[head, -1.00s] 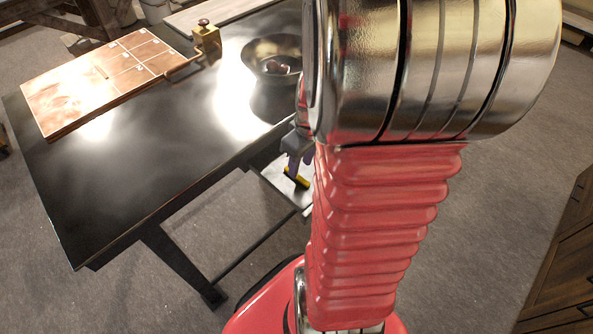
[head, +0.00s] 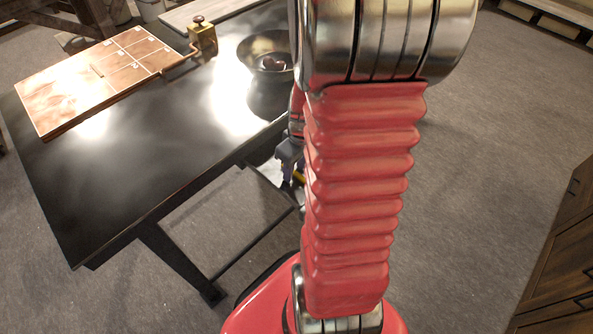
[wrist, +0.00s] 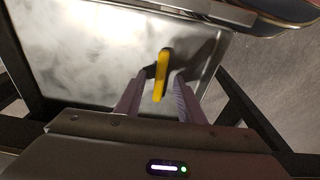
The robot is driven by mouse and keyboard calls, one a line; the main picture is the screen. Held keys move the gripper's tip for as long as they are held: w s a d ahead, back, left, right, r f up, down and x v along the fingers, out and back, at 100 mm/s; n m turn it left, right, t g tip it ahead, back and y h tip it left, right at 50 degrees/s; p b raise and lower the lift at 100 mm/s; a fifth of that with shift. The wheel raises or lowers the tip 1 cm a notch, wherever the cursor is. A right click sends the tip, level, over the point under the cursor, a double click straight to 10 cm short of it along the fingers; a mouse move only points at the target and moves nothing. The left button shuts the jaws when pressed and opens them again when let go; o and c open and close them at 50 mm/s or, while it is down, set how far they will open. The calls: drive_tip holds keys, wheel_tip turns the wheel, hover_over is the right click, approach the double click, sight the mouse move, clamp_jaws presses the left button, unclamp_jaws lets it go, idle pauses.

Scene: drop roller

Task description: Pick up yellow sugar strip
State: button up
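The yellow sugar strip (wrist: 160,78) lies on a shiny grey metal surface in the wrist view, with a dark part along its upper end. My gripper (wrist: 158,88) reaches over it with its two purple-grey fingers apart, one on each side of the strip. Gaps show between the strip and the fingers, so the gripper looks open. I cannot tell how high the fingertips are above the surface. In the head view my gripper (head: 289,160) is beside the table's edge, and only a bit of the yellow strip (head: 299,177) shows beside my red arm.
The black table (head: 130,150) bears a copper board (head: 95,85), a brass grinder (head: 202,38) and a dark bowl (head: 262,48). Its legs and a low bar stand near my base. A wooden cabinet (head: 570,240) is at the right; the floor between is clear.

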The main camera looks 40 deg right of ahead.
idle(0.4)
clamp_jaws()
